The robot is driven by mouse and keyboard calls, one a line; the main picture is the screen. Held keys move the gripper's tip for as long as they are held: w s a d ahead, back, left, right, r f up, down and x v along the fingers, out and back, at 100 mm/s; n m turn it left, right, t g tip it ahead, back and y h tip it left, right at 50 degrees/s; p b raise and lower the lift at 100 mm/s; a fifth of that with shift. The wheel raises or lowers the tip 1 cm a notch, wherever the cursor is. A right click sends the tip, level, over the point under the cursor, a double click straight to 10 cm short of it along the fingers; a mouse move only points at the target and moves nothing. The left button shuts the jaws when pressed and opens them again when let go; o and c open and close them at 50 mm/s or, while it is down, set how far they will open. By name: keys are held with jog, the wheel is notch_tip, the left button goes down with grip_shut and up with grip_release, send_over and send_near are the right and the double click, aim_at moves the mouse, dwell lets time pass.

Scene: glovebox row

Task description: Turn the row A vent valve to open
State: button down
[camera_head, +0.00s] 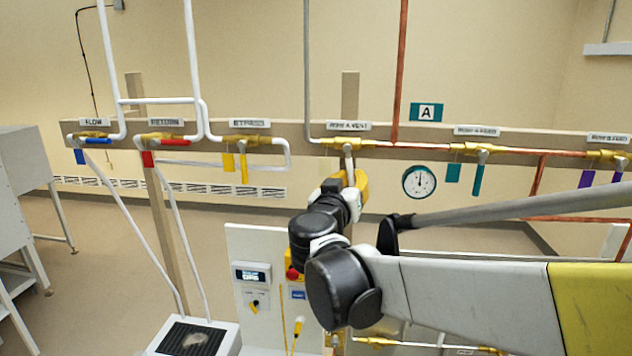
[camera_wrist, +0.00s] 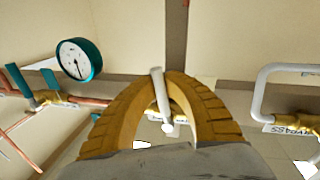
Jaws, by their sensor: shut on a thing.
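The row A vent valve (camera_head: 341,143) is a brass body on the wall pipe, under a label (camera_head: 349,126) reading "ROW A VENT". Its grey-white lever (camera_head: 348,158) hangs down, across the pipe. My gripper (camera_head: 350,184) is at the lever's lower part, with its yellow fingers partly hidden behind my wrist. In the wrist view the two yellow fingers (camera_wrist: 160,78) are shut on the pale lever (camera_wrist: 159,95). The valve body is mostly hidden behind the fingers there.
The bypass valve (camera_head: 238,141) with yellow tags is to the left. A round gauge (camera_head: 419,181) hangs close on the right, below the "A" sign (camera_head: 426,112). A feed valve (camera_head: 482,149) with teal tags is farther right. A white panel (camera_head: 262,260) stands below.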

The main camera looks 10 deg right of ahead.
jog(key=d+n+b, duration=0.1)
jog(key=n, duration=0.2)
jog(key=s+d+r+n+t, duration=0.1)
jog(key=n, duration=0.2)
jog(key=d+r+n+t+b, duration=0.1)
jog(key=d+n, duration=0.1)
jog(key=shift+s+r+n+y+b, duration=0.1)
jog(key=shift+s+n+y+b, duration=0.05)
jog(key=shift+n+y+b, duration=0.2)
jog(key=r+n, duration=0.1)
jog(key=n, duration=0.1)
jog(key=d+r+n+y, duration=0.1)
jog(key=n, duration=0.1)
jog(key=shift+s+t, duration=0.15)
jog(key=shift+t, duration=0.15)
jog(key=shift+d+r+n+t+y+p, duration=0.15)
jog(key=shift+r+n, duration=0.25)
jog(key=shift+n, duration=0.5)
jog(key=shift+a+r+n+t+y+p, duration=0.1)
jog(key=shift+r+n+y, duration=0.2)
jog(key=shift+n, duration=0.65)
jog(key=shift+d+r+n+t+y+p, duration=0.1)
jog(key=shift+r+n, duration=0.35)
jog(key=shift+n, duration=0.45)
jog(key=c, duration=1.4)
grip_release()
jog(key=shift+s+r, duration=0.1)
jog(key=shift+c, duration=0.2)
